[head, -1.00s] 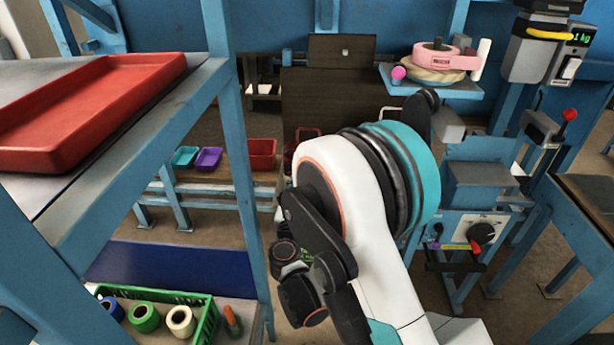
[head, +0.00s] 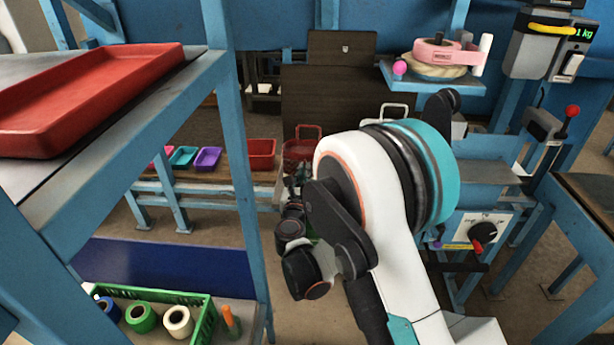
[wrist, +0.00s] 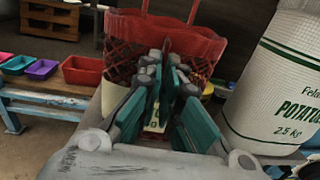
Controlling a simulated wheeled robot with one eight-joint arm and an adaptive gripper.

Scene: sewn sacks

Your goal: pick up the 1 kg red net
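A red mesh container with a solid rim (wrist: 205,42) stands straight beyond my gripper in the wrist view. It also shows in the head view (head: 298,150), partly behind my arm. The fingers cover the middle of the red mesh.
Small coloured bins, including a red bin (wrist: 82,70), sit on a low blue bench at left. In the head view, a blue rack post (head: 233,150) and red tray (head: 90,95) are at left.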

